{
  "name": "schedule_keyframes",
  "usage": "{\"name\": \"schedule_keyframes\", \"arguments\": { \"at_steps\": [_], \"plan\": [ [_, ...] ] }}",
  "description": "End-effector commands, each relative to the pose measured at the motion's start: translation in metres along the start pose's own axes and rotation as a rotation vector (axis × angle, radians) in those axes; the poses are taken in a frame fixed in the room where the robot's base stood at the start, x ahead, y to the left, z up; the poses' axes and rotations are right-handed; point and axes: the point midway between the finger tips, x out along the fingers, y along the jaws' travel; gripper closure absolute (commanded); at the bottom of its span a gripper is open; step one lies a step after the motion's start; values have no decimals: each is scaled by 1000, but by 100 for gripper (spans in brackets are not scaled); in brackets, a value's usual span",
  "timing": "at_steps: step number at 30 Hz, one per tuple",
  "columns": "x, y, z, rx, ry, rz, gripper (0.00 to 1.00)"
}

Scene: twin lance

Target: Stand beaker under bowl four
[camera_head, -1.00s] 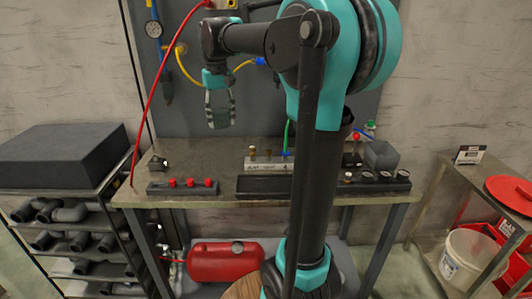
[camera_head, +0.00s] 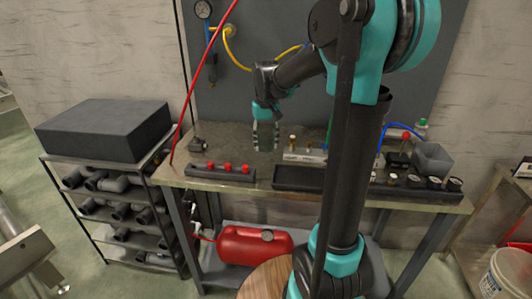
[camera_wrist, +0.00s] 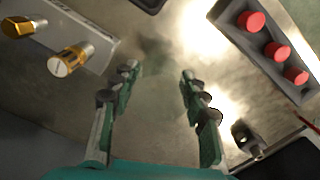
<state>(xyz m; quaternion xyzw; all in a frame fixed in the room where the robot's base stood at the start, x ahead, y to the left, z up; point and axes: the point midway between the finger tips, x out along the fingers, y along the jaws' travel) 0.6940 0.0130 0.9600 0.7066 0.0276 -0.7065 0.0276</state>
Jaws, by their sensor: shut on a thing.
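My gripper (camera_head: 266,145) hangs low over the workbench (camera_head: 232,135), fingers pointing down. Its two fingers stand apart around a clear, faint thing (camera_head: 265,138), which seems to be the beaker; its outline is hard to make out. In the wrist view the gripper (camera_wrist: 155,90) shows the bench through the space between its fingers. To its right in the head view is a pale labelled block (camera_head: 304,156) with brass fittings (camera_wrist: 70,60). I cannot tell which thing is bowl four.
A dark rail with red knobs (camera_head: 222,169) lies at the bench's front left. A long black tray (camera_head: 300,179) lies in front of the block. A grey container (camera_head: 432,158) and round dark pieces stand at the right. A red hose (camera_head: 205,75) hangs at the left.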

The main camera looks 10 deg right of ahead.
Motion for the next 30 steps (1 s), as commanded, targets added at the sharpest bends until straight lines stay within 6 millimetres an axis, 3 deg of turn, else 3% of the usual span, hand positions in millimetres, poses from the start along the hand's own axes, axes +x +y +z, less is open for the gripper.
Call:
{"name": "schedule_keyframes", "arguments": {
  "at_steps": [12, 24, 25, 30],
  "plan": [
    [42, 0, 0, 0, 0, 0, 79],
    [46, 0, 0, 0, 0, 0, 79],
    [46, 0, 0, 0, 0, 0, 51],
    [46, 0, 0, 0, 0, 0, 34]
  ]
}}
